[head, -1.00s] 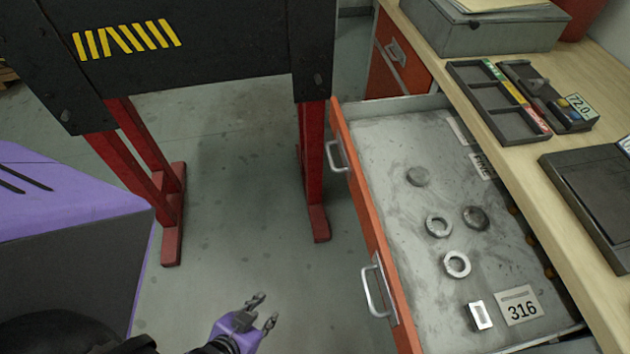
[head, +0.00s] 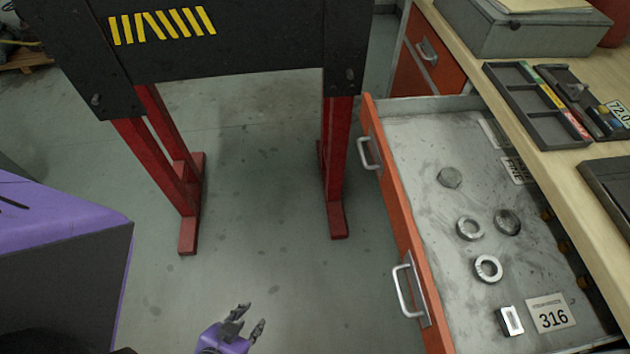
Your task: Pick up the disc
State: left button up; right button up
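Several small metal parts lie in the open drawer (head: 420,150) on the right. A flat grey disc (head: 450,177) lies farthest back, and a darker round disc (head: 507,222) lies nearer and to its right. I cannot tell which of these two the task means. Two rings, a rear ring (head: 470,229) and a front ring (head: 488,269), lie close by. My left gripper (head: 251,316) is at the bottom edge, over the floor, left of the drawer and well apart from the parts. Its fingers are apart and empty. My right gripper is not in view.
The drawer's orange front (head: 396,215) with handles stands between my gripper and the parts. A rectangular metal piece (head: 511,320) and a "316" label (head: 551,314) lie near the drawer's front. A wooden worktop (head: 560,165) borders it on the right. A red-legged stand (head: 335,170) is behind.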

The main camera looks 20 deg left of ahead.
aim_at(450, 177)
jog(key=z, duration=0.5)
jog(key=j+z, duration=0.15)
jog(key=z, duration=0.8)
jog(key=j+z, duration=0.2)
jog(key=z, duration=0.3)
jog(key=j, duration=1.1)
jog(key=k+j+u, duration=0.15)
jog(key=k+u, duration=0.15)
jog(key=k, duration=0.35)
jog(key=k+z, duration=0.15)
jog(key=k, duration=0.2)
jog(key=i+j, duration=0.15)
jog(key=i, duration=0.3)
jog(key=i+j+z, duration=0.15)
jog(key=i, duration=0.3)
